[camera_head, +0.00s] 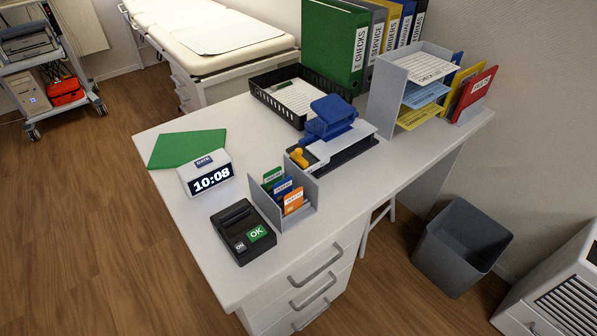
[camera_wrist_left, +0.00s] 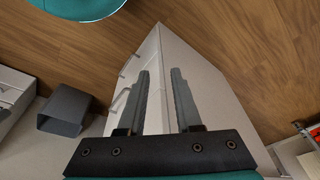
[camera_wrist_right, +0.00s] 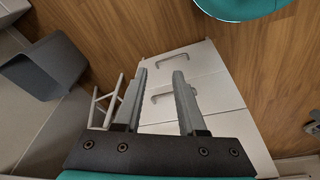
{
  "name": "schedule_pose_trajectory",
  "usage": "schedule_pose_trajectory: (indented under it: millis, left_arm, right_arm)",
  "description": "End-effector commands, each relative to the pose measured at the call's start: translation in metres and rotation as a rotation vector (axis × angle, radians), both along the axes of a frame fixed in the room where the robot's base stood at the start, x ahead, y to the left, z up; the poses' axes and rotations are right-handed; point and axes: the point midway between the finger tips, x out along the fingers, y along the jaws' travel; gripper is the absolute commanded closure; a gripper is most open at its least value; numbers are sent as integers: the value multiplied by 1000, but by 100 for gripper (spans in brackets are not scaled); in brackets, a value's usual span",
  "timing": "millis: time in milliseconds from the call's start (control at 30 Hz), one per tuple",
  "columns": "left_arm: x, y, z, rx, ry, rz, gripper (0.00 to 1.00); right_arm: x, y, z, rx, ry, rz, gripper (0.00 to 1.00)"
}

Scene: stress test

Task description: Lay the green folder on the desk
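A flat green folder (camera_head: 187,148) lies on the white desk (camera_head: 195,228) at its far left corner in the head view. Its left end is at the desk's edge, and its near right part is hidden behind the digital clock (camera_head: 206,173). My left gripper (camera_wrist_left: 158,72) is open and empty in the left wrist view, with the desk and its drawers beyond the fingers. My right gripper (camera_wrist_right: 160,75) is open and empty in the right wrist view, with drawer fronts beyond it. Neither gripper shows in the head view.
A card terminal (camera_head: 243,232), a card holder (camera_head: 290,201), a blue hole punch (camera_head: 330,118), a black tray (camera_head: 262,98) and a paper sorter (camera_head: 387,90) stand on the desk. Upright binders (camera_head: 333,40) line the back. A grey bin (camera_head: 460,247) stands right of the desk.

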Motion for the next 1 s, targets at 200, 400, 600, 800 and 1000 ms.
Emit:
schedule_pose_trajectory:
  millis: [200, 400, 600, 800, 1000]
  left_arm:
    - [-29, 4, -72, 5, 43, -7, 67]
    - [-68, 9, -125, 8, 76, -15, 67]
    - [-116, 18, -166, 14, 110, -22, 67]
    - [-157, 26, -187, 18, 133, -28, 67]
    - [-174, 29, -193, 19, 140, -32, 67]
  right_arm:
    - [-29, -4, -72, -5, 43, 7, 60]
    - [-68, -9, -125, -9, 76, 15, 60]
    - [-116, -18, -166, -14, 110, 22, 60]
    - [-157, -26, -187, -18, 132, 28, 60]
    - [-174, -30, -193, -19, 141, 31, 60]
